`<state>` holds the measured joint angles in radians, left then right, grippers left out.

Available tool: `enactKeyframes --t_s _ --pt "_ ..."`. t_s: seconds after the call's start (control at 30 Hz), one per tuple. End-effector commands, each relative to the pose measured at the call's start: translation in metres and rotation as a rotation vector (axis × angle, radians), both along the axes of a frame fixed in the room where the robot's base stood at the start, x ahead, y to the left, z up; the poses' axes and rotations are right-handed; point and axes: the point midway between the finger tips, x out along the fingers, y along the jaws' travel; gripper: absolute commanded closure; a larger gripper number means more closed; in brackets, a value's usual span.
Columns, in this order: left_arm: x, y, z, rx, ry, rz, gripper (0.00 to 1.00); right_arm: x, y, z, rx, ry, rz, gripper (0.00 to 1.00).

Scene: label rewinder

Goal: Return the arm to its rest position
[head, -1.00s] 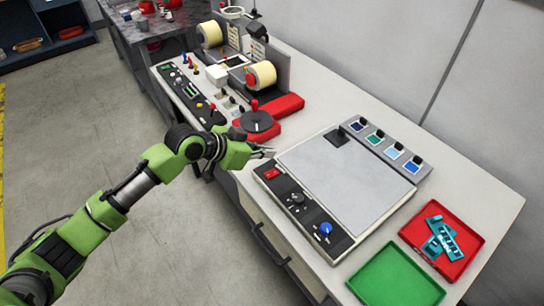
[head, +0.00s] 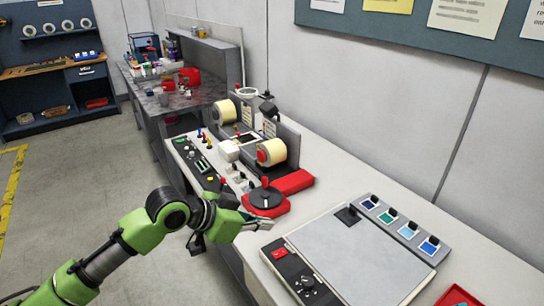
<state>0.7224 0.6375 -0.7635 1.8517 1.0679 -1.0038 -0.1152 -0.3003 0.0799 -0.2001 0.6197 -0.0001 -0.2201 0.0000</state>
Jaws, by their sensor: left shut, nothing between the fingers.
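My left arm comes in from the lower left of the head view. Its gripper (head: 257,224) is shut and empty. It hovers at the front edge of the white workbench (head: 497,268), in the gap between the round black-and-red turntable control (head: 266,198) and the flat grey-topped panel unit (head: 360,255). I cannot tell whether it touches the bench. The label rewinder, with two cream rolls (head: 271,152), stands behind it on the bench. My right gripper does not show.
A control box (head: 197,158) with levers lies along the bench front. Colored switches (head: 408,231) line the grey panel's back. A red tray (head: 457,297) is cut off at lower right. A darker table (head: 177,99) and shelves (head: 60,70) stand farther back. The floor at left is clear.

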Motion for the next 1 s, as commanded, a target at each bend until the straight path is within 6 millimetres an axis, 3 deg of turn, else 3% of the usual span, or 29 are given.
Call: enactKeyframes --t_s 0.17,0.33,0.47,0.67,1.0 --pt "-0.019 -0.009 -0.019 0.004 0.021 -0.005 1.00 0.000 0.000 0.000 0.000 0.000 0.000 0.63" --pt "-0.062 -0.018 -0.059 0.022 0.065 0.022 1.00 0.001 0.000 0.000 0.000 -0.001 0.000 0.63" --pt "-0.095 -0.013 -0.086 0.041 0.107 0.085 1.00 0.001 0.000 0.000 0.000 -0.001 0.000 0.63" --pt "-0.147 0.017 -0.124 0.084 0.196 0.244 1.00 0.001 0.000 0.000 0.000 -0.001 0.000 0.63" --pt "-0.242 0.104 -0.172 0.226 0.383 0.565 1.00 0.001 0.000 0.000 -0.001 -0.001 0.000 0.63"
